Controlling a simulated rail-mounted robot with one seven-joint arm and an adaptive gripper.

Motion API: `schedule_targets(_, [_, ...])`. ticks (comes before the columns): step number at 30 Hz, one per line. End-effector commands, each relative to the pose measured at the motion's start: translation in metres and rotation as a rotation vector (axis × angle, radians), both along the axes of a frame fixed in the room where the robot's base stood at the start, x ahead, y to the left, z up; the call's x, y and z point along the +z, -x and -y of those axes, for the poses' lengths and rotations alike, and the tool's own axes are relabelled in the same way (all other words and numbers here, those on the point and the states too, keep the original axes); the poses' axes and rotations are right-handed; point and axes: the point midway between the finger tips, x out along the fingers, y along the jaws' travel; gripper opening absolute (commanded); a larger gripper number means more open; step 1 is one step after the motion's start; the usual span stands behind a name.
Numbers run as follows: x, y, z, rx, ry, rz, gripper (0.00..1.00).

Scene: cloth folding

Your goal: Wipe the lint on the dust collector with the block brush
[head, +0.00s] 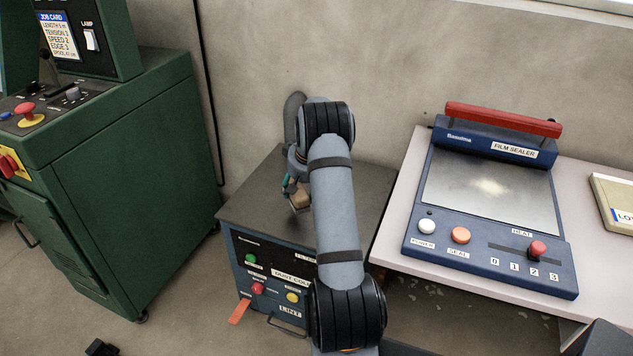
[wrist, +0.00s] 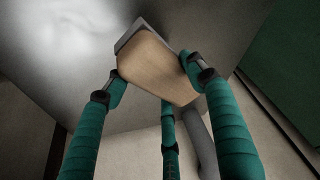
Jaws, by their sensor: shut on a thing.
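The dust collector (head: 250,210) is a low cabinet with a dark grey top and a front panel of buttons and labels, one reading LINT. My arm covers part of its top and front. My gripper (wrist: 158,78), with teal fingers, is shut on the block brush (wrist: 150,62), a pale wooden block with a grey edge. In the head view the brush (head: 300,202) is over the collector's top, beside my arm. The grey top fills much of the wrist view behind the brush. I cannot tell whether the brush touches it. I cannot make out any lint.
A green machine cabinet (head: 120,150) stands to the left, with a floor gap between. A film sealer (head: 490,205) with a red handle sits on a pale table (head: 400,220) close on the right. The wall (head: 370,60) is behind.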

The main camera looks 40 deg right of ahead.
Motion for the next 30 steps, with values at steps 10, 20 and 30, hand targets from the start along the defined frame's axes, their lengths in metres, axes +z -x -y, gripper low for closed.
schedule_targets(10, [0.029,-0.002,-0.003,0.004,0.0,0.001,0.34])
schedule_targets(20, [0.029,-0.002,-0.003,0.004,0.0,0.001,0.34])
schedule_targets(30, [0.029,-0.003,-0.003,0.005,0.0,0.001,0.34])
